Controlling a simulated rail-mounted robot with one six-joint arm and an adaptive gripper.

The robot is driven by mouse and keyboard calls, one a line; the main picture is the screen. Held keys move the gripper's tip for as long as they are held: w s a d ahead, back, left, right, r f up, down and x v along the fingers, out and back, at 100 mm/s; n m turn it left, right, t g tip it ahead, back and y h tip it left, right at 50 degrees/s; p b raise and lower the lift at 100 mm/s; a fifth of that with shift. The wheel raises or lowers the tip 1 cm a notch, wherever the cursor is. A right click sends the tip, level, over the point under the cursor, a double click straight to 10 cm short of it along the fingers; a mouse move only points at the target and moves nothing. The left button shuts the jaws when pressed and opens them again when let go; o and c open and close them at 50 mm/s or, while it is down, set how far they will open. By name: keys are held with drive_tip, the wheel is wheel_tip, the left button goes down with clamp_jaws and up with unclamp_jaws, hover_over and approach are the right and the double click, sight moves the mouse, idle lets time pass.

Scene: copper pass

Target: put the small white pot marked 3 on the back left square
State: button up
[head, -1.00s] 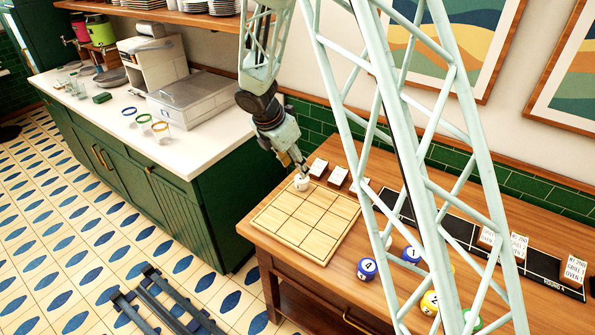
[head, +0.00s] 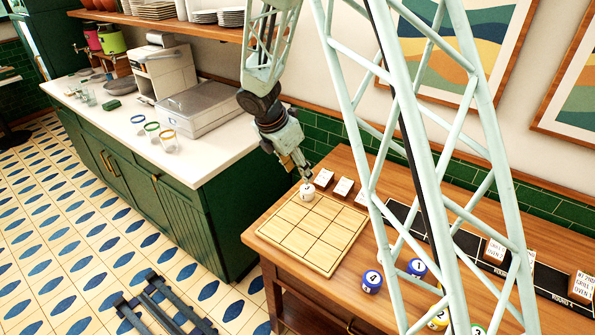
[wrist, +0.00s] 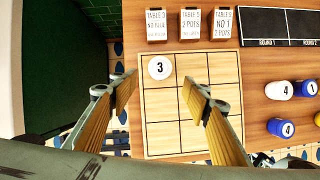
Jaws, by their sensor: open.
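The small white pot marked 3 (wrist: 159,67) stands upright on the back left square of the light wooden grid board (wrist: 195,140). In the head view the pot (head: 307,192) is at the board's (head: 335,238) far corner, near the wall. My gripper (wrist: 161,82) is open, with its fingers apart on either side of the pot in the wrist view and nothing held. In the head view my gripper (head: 307,179) is just above the pot, with a small gap. The other squares of the board look empty.
Several small cards (wrist: 190,24) stand behind the board. A black strip (wrist: 275,26) lies to their right. Blue numbered pots (head: 370,281) and a yellow one (head: 438,318) stand right of the board. A green counter (head: 225,200) is to the left.

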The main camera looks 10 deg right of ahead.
drive_tip(key=shift+r, duration=0.1)
drive_tip(key=s+d+r+m+y, duration=0.1)
drive_tip(key=s+d+r+m, duration=0.2)
drive_tip(key=s+r+m, duration=0.6)
drive_tip(key=s+d+r+m, duration=0.4)
drive_tip(key=s+r, duration=1)
drive_tip(key=r, duration=0.2)
drive_tip(key=s+a+r+m+y, duration=0.1)
drive_tip(key=s+m, duration=0.4)
drive_tip(key=s, duration=0.9)
drive_tip(key=s+a+r+m+t+y, duration=0.1)
drive_tip(key=s+r+m, duration=0.3)
drive_tip(key=s, duration=1)
drive_tip(key=shift+a+r+m+y, duration=0.15)
drive_tip(key=shift+a+m+y, duration=0.25)
drive_tip(key=shift+m, duration=0.7)
drive_tip(key=shift+o, duration=0.6)
drive_tip(key=shift+w+r, duration=0.1)
drive_tip(key=shift+w, duration=0.1)
